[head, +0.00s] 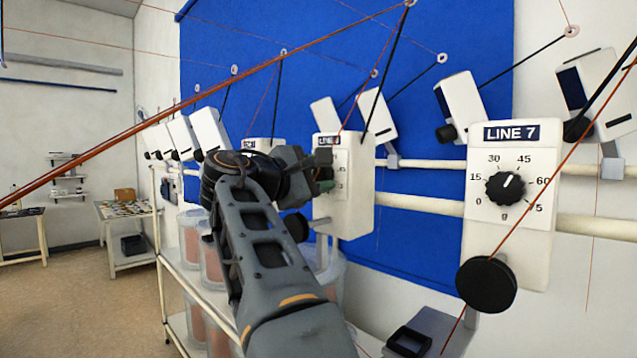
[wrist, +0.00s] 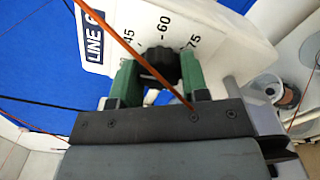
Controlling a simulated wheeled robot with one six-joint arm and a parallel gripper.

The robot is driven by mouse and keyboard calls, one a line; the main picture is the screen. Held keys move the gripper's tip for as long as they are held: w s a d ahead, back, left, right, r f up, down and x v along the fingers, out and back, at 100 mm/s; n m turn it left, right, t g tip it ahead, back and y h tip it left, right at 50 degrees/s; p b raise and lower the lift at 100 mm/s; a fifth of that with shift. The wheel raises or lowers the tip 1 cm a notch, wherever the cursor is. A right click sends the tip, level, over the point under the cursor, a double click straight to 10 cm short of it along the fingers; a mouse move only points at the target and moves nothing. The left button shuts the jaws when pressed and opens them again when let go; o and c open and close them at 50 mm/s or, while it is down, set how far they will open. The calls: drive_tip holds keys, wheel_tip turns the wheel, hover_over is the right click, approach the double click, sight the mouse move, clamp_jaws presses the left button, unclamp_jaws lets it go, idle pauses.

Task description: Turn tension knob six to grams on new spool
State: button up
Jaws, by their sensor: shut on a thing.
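The tension box marked LINE 6 (head: 358,205) is mounted on the rail in the head view, partly behind my arm. The wrist view shows the same box (wrist: 185,18) tilted, with 45, 60 and 75 legible on its dial. Its black ribbed tension knob (wrist: 156,62) sits between the two green fingers of my gripper (wrist: 158,78). My gripper is shut on the knob. In the head view my gripper (head: 322,178) is at the box's face and hides the knob. The knob's pointer mark cannot be made out.
Clear spool containers (head: 212,262) stand on the shelf left of my arm.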

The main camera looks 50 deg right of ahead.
drive_tip(key=m+b, duration=0.1)
drive_tip(key=m, duration=0.3)
drive_tip(key=shift+m+b, duration=0.4)
drive_tip(key=m+b, duration=0.1)
drive_tip(key=m, duration=0.2)
drive_tip(key=shift+m, duration=0.3)
drive_tip(key=m+b, duration=0.1)
drive_tip(key=m, duration=0.2)
drive_tip(key=shift+m+b, duration=0.8)
drive_tip(key=shift+m, duration=1.3)
drive_tip(key=shift+r, duration=0.1)
drive_tip(key=o, duration=0.9)
drive_tip(key=shift+a, duration=0.1)
